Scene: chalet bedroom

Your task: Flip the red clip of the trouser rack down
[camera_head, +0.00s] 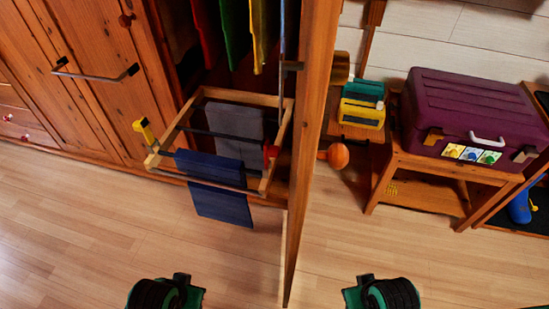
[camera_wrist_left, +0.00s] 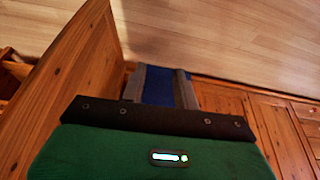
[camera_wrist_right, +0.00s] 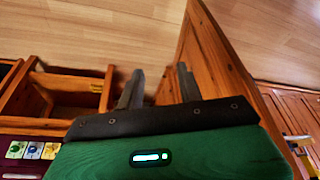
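The trouser rack (camera_head: 187,108) is a pale wooden frame pulled out of the wardrobe. The red clip (camera_head: 270,152) is a small piece at its right rail; its exact tilt is hard to tell. A yellow clip (camera_head: 144,131) sticks up at the rack's left front corner. Grey trousers (camera_head: 235,120) and blue trousers (camera_head: 220,187) hang over the bars. My left gripper (camera_wrist_left: 162,88) is open, with the blue trousers visible beyond its fingers. My right gripper (camera_wrist_right: 158,88) is open and empty. In the head view only parts of my arms show at the bottom edge, away from the rack.
An open wooden wardrobe door (camera_head: 309,120) stands just right of the rack, with a round orange knob (camera_head: 338,155). Right of it are a bench (camera_head: 405,165) with a purple case (camera_head: 470,105) and a yellow-green box (camera_head: 362,108). The floor (camera_head: 90,230) in front is clear.

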